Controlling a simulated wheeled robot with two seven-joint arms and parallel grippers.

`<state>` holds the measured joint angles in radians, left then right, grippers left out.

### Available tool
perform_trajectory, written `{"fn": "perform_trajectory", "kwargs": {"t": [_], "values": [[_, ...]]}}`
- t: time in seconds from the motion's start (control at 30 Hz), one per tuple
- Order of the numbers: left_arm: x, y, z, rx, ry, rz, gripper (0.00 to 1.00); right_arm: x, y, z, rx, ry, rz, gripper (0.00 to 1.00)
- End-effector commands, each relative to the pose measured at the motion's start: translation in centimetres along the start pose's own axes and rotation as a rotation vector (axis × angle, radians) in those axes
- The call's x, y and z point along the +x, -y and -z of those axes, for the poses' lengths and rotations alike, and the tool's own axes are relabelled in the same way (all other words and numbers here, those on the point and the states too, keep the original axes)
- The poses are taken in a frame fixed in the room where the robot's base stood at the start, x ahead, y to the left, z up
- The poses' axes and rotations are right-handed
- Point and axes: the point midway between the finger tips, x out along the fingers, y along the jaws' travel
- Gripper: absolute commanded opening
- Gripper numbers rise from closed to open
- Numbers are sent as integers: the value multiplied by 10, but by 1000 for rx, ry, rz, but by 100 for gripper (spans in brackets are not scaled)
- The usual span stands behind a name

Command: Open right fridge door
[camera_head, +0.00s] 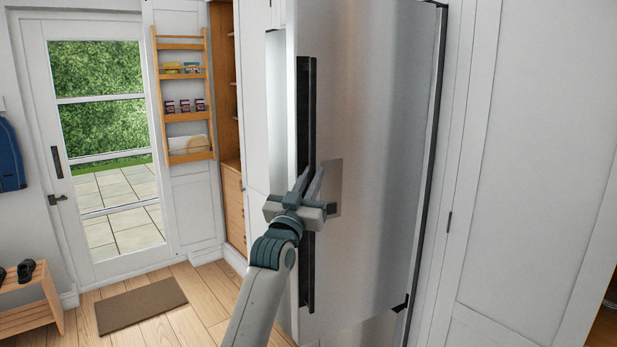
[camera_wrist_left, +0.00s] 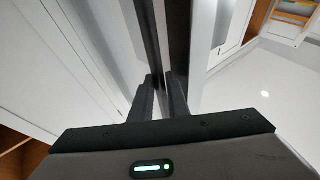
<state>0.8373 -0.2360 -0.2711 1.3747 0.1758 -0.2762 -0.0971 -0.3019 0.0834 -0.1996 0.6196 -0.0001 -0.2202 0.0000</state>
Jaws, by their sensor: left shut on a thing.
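The right fridge door (camera_head: 375,120) is a tall brushed steel panel in the middle of the head view. Its long black vertical handle (camera_head: 307,110) runs along the door's left edge. My left gripper (camera_head: 308,185) is at the lower half of the handle, with its fingers pointing up and away. In the left wrist view the fingers (camera_wrist_left: 161,95) close around the dark handle bar (camera_wrist_left: 150,35). The left gripper is shut on the handle. A pale edge shows along the door's left side, with a narrow steel strip (camera_head: 275,95) set behind it. My right gripper is not in view.
White cabinet panels (camera_head: 530,140) stand right of the fridge. On the left are a glazed door (camera_head: 100,130), a wooden rack (camera_head: 184,100) with small packages, a brown mat (camera_head: 142,304) and a wooden bench (camera_head: 30,300).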

Motion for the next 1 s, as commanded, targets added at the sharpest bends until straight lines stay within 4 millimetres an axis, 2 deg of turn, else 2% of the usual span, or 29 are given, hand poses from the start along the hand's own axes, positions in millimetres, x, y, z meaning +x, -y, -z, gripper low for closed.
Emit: {"fn": "perform_trajectory", "kwargs": {"t": [0.03,0.47,0.5,0.53,1.0], "values": [[2,-3,6,-3,-9,0,0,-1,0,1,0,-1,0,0],[2,-3,6,0,-11,4,0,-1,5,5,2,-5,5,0],[2,-3,6,0,-11,4,24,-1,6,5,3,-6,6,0],[2,-3,6,0,-10,4,31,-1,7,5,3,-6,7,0],[0,-1,2,3,-4,7,31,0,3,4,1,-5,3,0]]}}
